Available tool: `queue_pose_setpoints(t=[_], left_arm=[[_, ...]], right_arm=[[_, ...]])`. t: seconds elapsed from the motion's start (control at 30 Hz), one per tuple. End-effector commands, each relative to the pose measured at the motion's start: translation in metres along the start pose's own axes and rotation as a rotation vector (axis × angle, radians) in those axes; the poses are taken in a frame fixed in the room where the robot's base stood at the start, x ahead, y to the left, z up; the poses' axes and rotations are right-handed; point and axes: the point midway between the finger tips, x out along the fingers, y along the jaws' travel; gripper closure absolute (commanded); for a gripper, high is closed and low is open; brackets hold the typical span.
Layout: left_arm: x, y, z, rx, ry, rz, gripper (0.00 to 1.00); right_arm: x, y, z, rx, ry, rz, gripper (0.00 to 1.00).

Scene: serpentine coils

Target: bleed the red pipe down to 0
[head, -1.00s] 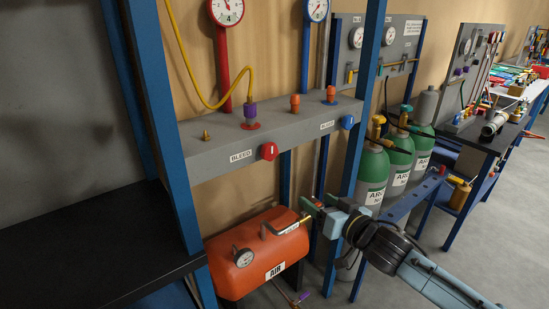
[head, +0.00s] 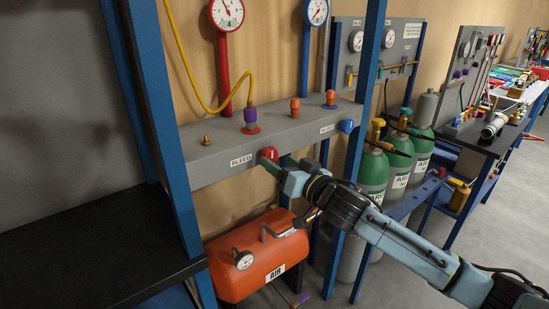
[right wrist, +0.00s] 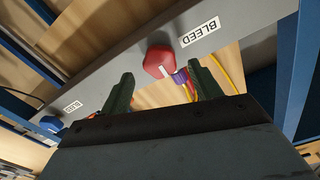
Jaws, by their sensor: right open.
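The red pipe (head: 222,72) rises from the grey manifold beam (head: 215,150) to a round gauge (head: 227,12) whose numbers are too small to read. The red bleed knob (head: 269,154) sits on the beam's front face beside a BLEED label (head: 241,161). My right gripper (head: 271,166) is at the knob, its fingertips partly overlapping it. My left gripper is not in view.
A blue knob (head: 346,126) with its own BLEED label sits farther right on the beam, below the blue pipe (head: 306,62). A yellow hose (head: 190,70) runs to a purple fitting (head: 250,114). An orange air tank (head: 255,260) stands below. Blue posts (head: 369,80) flank the beam.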

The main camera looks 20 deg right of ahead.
Motion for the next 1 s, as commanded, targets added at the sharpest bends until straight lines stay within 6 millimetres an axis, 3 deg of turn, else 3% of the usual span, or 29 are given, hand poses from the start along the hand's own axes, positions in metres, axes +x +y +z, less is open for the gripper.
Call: queue_pose_setpoints(t=[0.23, 0.6, 0.93, 1.0], left_arm=[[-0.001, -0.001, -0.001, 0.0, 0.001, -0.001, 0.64], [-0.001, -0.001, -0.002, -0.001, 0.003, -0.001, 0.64], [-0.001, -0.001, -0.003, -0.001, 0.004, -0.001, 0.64], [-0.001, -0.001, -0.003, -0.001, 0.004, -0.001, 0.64]], right_arm=[[0.026, -0.001, -0.001, 0.001, 0.001, -0.001, 0.37], [0.031, 0.0, 0.0, 0.0, -0.001, -0.001, 0.37], [0.031, 0.0, 0.0, 0.0, 0.0, 0.0, 0.79], [0.031, 0.0, 0.0, 0.0, 0.0, 0.0, 0.81]])
